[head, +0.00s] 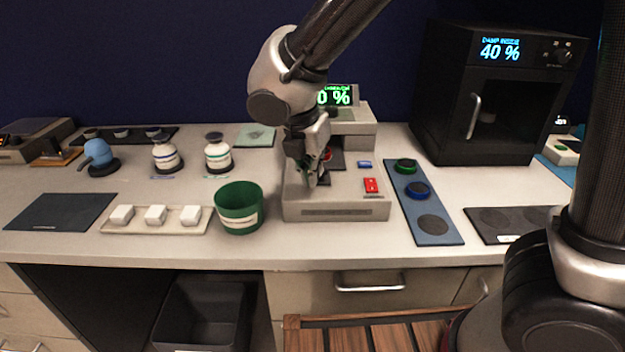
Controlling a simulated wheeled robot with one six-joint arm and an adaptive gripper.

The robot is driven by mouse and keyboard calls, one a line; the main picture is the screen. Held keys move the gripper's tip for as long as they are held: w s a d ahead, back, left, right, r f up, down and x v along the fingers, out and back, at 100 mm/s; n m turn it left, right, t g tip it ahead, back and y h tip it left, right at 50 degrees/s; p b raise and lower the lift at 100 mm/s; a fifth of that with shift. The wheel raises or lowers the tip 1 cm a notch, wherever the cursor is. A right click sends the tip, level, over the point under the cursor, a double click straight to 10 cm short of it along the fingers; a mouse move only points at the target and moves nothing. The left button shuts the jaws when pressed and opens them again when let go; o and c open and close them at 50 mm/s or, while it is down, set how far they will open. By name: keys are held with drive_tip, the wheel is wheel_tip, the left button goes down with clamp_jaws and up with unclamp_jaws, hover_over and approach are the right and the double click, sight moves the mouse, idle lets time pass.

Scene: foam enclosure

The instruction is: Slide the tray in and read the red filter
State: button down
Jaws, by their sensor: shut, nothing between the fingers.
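A beige reader (350,208) stands at the middle of the bench. Its display (340,95) shows green text ending in "0 %", partly hidden by my arm. A dark tray (337,161) shows at the reader's middle, mostly behind my gripper. A bit of red, probably the red filter (329,154), shows on it; I cannot tell how far in the tray is. My gripper (313,182) points down over the reader's left half, at the tray, shut and empty. I cannot tell whether it touches the tray. A blue button (365,164) and a red switch (371,185) are on the reader's right.
A blue rack (441,229) at right holds a green filter (405,166) and a blue filter (418,190); its front spot is empty. A green cup (239,208) stands close left of the reader. A black cabinet (440,140) reads 40 %. Bottles stand back left.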

drive_tip(key=w, duration=1.1)
drive_tip(key=shift+w+d, duration=0.25)
drive_tip(key=shift+w, duration=0.05)
drive_tip(key=shift+s+a, duration=0.1)
